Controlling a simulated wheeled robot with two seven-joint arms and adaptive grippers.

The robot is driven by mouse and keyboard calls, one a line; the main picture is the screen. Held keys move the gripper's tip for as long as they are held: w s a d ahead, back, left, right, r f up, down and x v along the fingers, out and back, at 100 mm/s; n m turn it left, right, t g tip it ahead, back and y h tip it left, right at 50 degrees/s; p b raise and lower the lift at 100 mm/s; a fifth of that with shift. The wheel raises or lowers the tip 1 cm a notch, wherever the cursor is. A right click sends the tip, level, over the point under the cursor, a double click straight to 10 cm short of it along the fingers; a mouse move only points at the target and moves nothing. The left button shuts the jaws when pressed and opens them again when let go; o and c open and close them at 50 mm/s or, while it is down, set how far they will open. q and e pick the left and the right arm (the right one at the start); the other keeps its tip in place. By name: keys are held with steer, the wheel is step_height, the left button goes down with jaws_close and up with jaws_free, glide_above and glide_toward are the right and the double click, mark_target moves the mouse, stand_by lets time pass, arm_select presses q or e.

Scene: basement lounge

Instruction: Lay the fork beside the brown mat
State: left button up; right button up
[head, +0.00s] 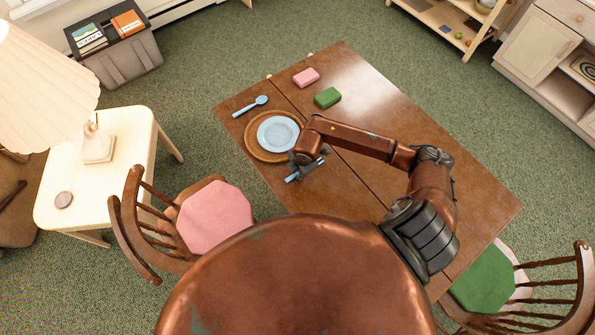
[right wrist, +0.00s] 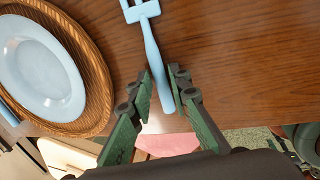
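The light blue fork (right wrist: 151,45) lies to the right of the round brown mat (right wrist: 97,80), apart from it. Its tines point away and are cut off by the top of the right wrist view; its handle runs back between my right fingertips. In the head view the fork (head: 292,179) is partly hidden by my right gripper (head: 307,166). My right gripper (right wrist: 160,84) is narrowly open around the handle, with a small gap showing. Whether the fork touches the table is hard to tell. A blue plate (head: 279,134) sits on the mat. My left gripper is not in view.
A blue spoon (head: 250,107) lies on the mat's other side. A pink block (head: 306,77) and a green block (head: 327,97) stand farther back on the wooden table (head: 375,90). A pink-seated chair (head: 214,217) is at the near edge. The table's right part is largely clear.

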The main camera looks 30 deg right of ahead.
steer(key=shift+o, duration=1.4)
step_height(320, 180, up, 12)
steer(key=s, duration=0.2)
steer(key=shift+s+d+p, duration=0.15)
steer(key=shift+p, duration=0.3)
